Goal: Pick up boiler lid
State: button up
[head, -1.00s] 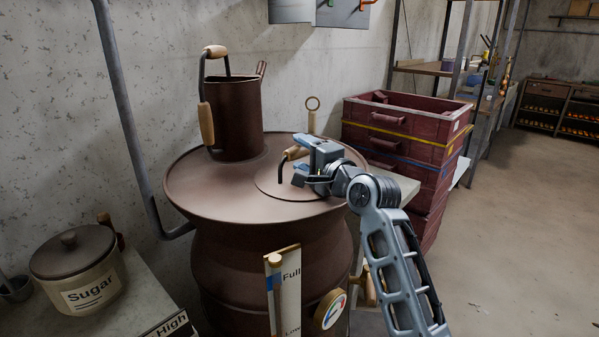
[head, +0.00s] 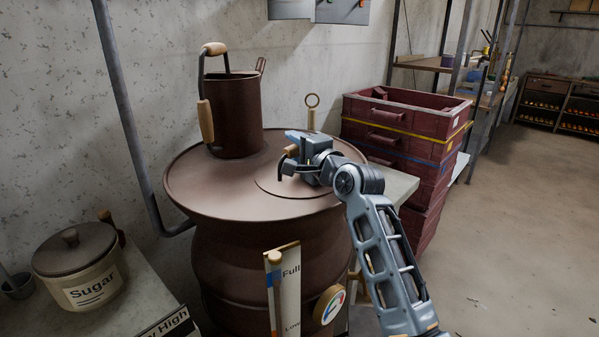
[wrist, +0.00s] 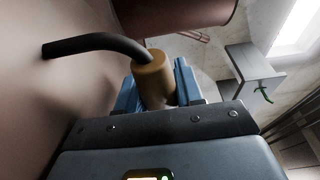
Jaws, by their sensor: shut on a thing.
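The boiler (head: 215,190) is a large brown rounded vessel. Its round lid (head: 268,184) lies in the top surface, with a dark bent handle that has a wooden grip (head: 291,152). My gripper (head: 297,150) is over the lid, with its fingers at the handle. In the wrist view the two blue fingers (wrist: 160,88) are shut around the wooden grip (wrist: 151,76), and the dark handle bar (wrist: 95,43) curves away to the left onto the brown surface. The lid appears to lie flat in the boiler top; whether it is raised at all I cannot tell.
A brown kettle (head: 234,115) stands on the boiler behind the lid. A ring-topped wooden handle (head: 312,112) rises at the boiler's back. Stacked red crates (head: 405,140) stand to the right. A sugar pot (head: 80,270) sits on the left counter. Open floor lies at right.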

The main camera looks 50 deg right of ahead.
grip_shut()
